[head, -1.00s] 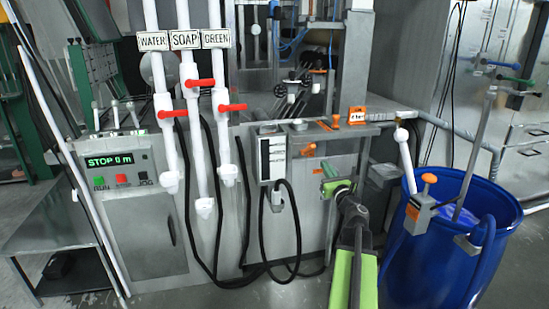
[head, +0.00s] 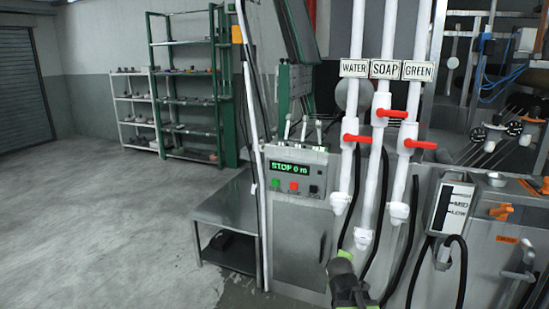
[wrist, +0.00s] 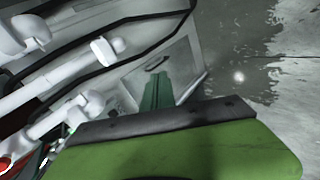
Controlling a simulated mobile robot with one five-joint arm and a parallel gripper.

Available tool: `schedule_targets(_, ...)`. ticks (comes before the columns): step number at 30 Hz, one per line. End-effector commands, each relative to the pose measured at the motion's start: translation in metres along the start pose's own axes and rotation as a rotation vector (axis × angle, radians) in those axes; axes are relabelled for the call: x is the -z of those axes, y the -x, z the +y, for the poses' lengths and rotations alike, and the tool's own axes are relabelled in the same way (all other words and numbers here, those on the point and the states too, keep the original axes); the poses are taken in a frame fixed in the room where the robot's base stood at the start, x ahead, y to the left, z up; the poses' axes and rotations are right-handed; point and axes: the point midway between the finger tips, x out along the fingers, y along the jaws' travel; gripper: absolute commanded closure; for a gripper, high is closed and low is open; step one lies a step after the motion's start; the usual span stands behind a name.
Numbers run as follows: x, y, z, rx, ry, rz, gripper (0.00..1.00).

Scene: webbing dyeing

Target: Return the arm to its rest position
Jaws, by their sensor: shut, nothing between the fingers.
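My gripper (head: 341,262) shows at the bottom of the head view as a small green and dark piece, in front of the lower machine panels. It is shut and empty. Its fingertips are small and hard to make out there. In the wrist view a large green part of my arm with a dark edge fills the bottom. Beyond it are white pipes (wrist: 40,95), a black hose and a grey panel. Most of my arm is below the head view.
Three white pipes with red valves (head: 364,139), labelled WATER, SOAP and GREEN, stand close by. Left of them is a control box (head: 292,180) reading "STOP 0 m" and a low grey table (head: 225,212). Shelves (head: 187,90) stand at the back. The floor (head: 100,220) on the left is clear.

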Motion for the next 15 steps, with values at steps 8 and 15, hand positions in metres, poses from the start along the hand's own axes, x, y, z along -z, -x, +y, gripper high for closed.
schedule_targets(8, -0.021, 0.055, -0.147, 0.554, -0.673, -0.320, 1.00)
schedule_targets(15, -0.030, 0.114, -0.164, 0.677, -0.983, -0.609, 1.00)
